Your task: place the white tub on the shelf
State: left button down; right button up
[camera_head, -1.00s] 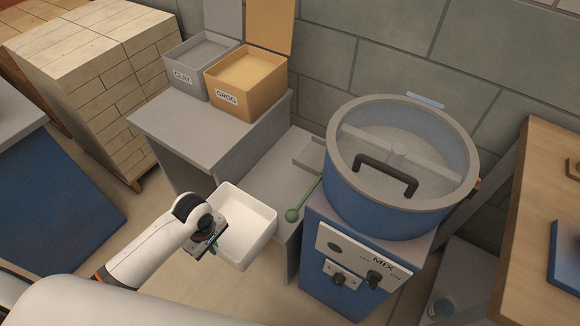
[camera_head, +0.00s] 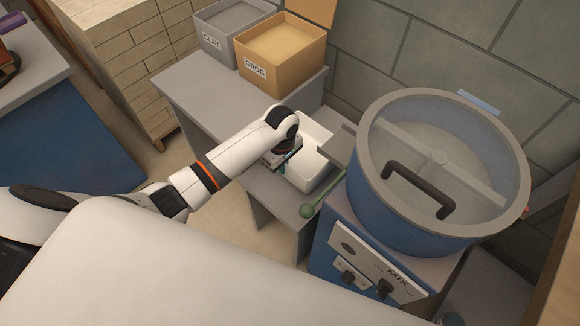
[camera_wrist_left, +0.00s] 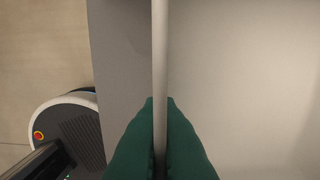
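The white tub (camera_head: 312,172) is over the low grey shelf (camera_head: 270,200) between the grey table and the blue mixer. It looks upright. I cannot tell if its base touches the shelf. My left gripper (camera_head: 288,158) is at the tub's left wall. In the left wrist view, its green fingertips (camera_wrist_left: 160,140) are shut on the tub's thin rim (camera_wrist_left: 160,60), one on each side. The tub's pale inside (camera_wrist_left: 240,80) fills the right of that view. My left wrist hides part of the tub. My right gripper is not in view.
The blue mixer (camera_head: 400,225) with a clear lid stands close on the right. Its green-knobbed lever (camera_head: 307,211) is near the tub. The grey table (camera_head: 205,95) holds the CLAY bin (camera_head: 213,40) and GROG bin (camera_head: 255,70). Stacked bricks (camera_head: 120,50) stand behind.

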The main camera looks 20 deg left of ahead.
pick_arm(q)
jog(key=shift+w+d, duration=0.2)
jog(key=shift+w, duration=0.3)
jog(key=shift+w+d, duration=0.15)
jog(key=shift+w, duration=0.3)
jog(key=shift+w+d, duration=0.1)
jog(key=shift+w, duration=0.25)
notch_tip(320, 180, down, 3)
jog(key=shift+f+b, duration=0.1)
jog(key=shift+b, duration=0.45)
jog(key=shift+f, duration=0.1)
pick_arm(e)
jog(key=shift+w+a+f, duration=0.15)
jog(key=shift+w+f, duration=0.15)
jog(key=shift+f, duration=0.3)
pick_arm(q)
jog(key=shift+f, duration=0.15)
jog(key=c, duration=1.6)
grip_release()
jog(key=shift+c, duration=0.2)
